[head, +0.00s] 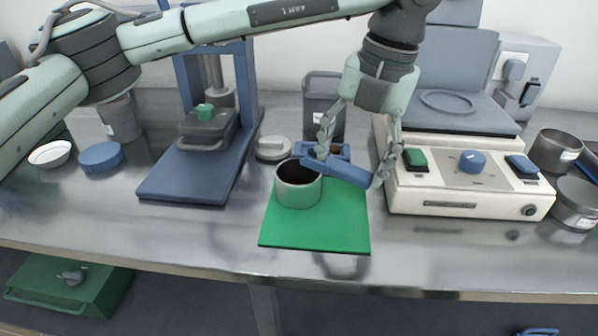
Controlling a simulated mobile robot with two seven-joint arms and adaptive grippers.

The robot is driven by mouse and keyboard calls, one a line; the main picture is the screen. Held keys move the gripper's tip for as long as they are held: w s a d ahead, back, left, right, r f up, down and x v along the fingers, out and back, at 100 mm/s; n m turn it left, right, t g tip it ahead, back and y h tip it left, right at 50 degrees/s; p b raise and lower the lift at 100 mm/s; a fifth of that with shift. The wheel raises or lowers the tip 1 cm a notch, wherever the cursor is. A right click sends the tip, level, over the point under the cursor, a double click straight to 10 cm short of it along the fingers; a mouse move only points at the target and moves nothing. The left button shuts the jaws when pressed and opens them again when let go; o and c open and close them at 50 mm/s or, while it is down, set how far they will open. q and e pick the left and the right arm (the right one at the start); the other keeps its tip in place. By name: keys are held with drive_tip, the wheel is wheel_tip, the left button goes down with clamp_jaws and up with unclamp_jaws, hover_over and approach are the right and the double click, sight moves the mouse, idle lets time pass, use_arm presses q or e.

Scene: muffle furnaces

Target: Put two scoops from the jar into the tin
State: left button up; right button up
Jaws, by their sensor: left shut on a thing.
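The tin (298,194), grey-green and open with a dark inside, stands upright on a green mat (318,232). My left gripper (352,162) reaches down from above, just right of the tin. It is shut on a blue scoop (345,184), whose handle slants between the fingers. The scoop's blue end lies at the tin's upper right rim; I cannot tell whether it touches. Something brown shows near the blue bowl part behind the fingers. A grey container (322,88), perhaps the jar, stands behind the gripper, its lower part partly hidden. My right gripper is not in view.
A round grey lid (272,148) lies behind the tin. A blue press stand (190,185) is to the left, with a blue round lid (101,157) and a white dish (50,154) beyond. A cream furnace unit (465,192) is close on the right. The bench front is clear.

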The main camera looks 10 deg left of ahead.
use_arm(q)
drive_tip(key=shift+a, duration=0.1)
drive_tip(key=shift+r+p, duration=0.3)
drive_tip(key=shift+r, duration=1.65)
